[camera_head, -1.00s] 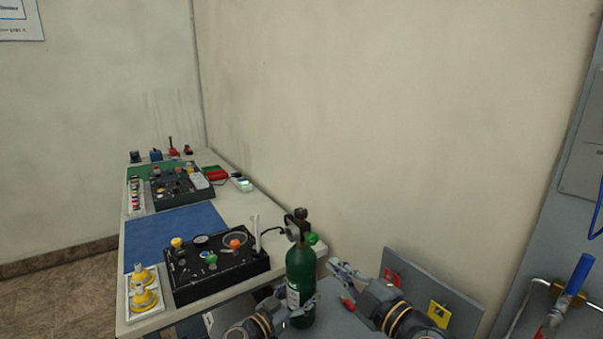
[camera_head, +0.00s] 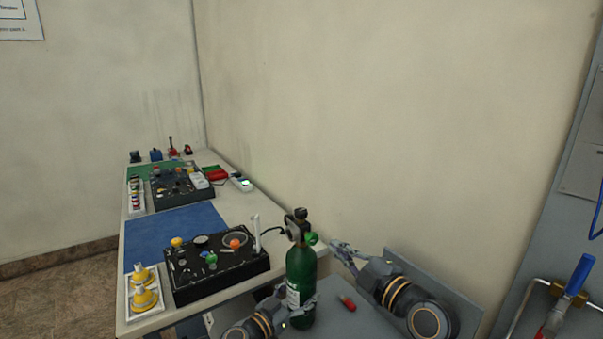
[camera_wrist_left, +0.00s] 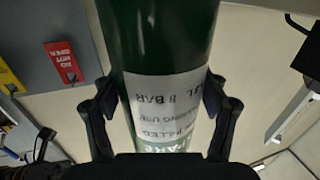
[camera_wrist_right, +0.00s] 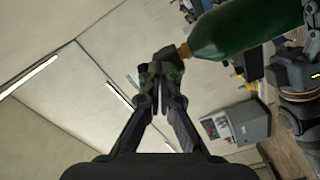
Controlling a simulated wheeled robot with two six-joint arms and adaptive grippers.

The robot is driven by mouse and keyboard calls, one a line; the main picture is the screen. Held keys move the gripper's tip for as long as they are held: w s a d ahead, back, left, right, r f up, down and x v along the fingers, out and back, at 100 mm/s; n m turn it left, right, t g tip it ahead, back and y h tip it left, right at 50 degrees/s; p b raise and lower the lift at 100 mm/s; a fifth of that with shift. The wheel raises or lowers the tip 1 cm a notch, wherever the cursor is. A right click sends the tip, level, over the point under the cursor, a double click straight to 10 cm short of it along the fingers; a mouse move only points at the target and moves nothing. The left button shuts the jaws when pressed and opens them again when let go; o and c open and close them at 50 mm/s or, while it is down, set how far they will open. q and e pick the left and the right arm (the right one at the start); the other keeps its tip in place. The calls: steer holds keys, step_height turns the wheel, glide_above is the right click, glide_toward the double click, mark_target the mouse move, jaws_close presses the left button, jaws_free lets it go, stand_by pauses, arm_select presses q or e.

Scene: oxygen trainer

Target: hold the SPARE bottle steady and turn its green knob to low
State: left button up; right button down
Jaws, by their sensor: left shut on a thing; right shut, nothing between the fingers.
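The dark green bottle (camera_head: 301,270) stands upright at the right of the panel, with a black valve and grey regulator on top. Its green knob (camera_head: 312,239) faces right. My left gripper (camera_head: 300,304) is shut around the bottle's lower body; the left wrist view shows fingers on both sides of its white label (camera_wrist_left: 165,105), which reads upside down. My right gripper (camera_head: 336,245) is shut and empty, its tips just right of the knob. In the right wrist view the closed fingertips (camera_wrist_right: 160,75) overlap the valve end; the knob is hidden there.
A black control panel (camera_head: 232,271) and yellow fittings (camera_head: 144,299) lie on the bench left of the bottle. A red-tipped item (camera_head: 347,302) lies on the grey surface below my right gripper. A grey board (camera_head: 450,300) stands behind my right arm.

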mark_target(311, 239)
steer(key=shift+x, duration=1.85)
